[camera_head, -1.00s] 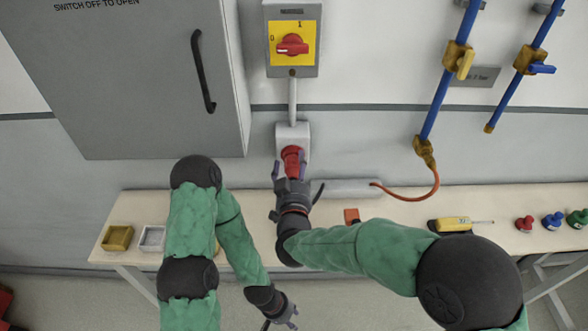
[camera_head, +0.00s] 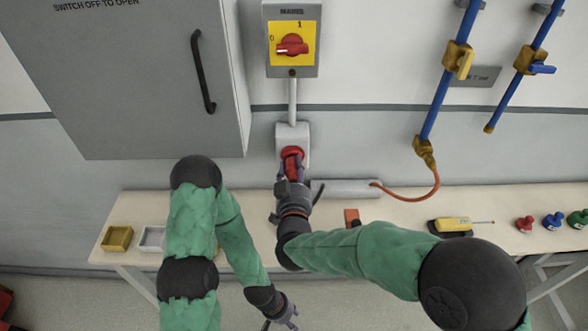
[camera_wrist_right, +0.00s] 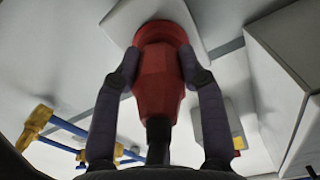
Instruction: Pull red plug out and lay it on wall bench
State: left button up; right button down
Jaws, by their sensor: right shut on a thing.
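The red plug (camera_head: 291,164) is at the grey wall socket (camera_head: 304,133), below the yellow switch panel. The right wrist view shows the plug (camera_wrist_right: 157,85) large, its wide end against the socket plate (camera_wrist_right: 125,17) and a black cable stub at its near end. My right gripper (camera_head: 292,170) is shut on the plug, one finger on each side of it. My left gripper (camera_head: 289,318) is low and empty, in front of the bench; its finger gap is too small to judge. The wall bench (camera_head: 480,200) runs along the wall below the socket.
A grey cabinet (camera_head: 130,80) juts out at left. Bench between block and screwdriver is partly behind my arm.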

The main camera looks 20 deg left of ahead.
jog(key=shift+p+v, duration=0.3)
jog(key=shift+v, duration=2.4)
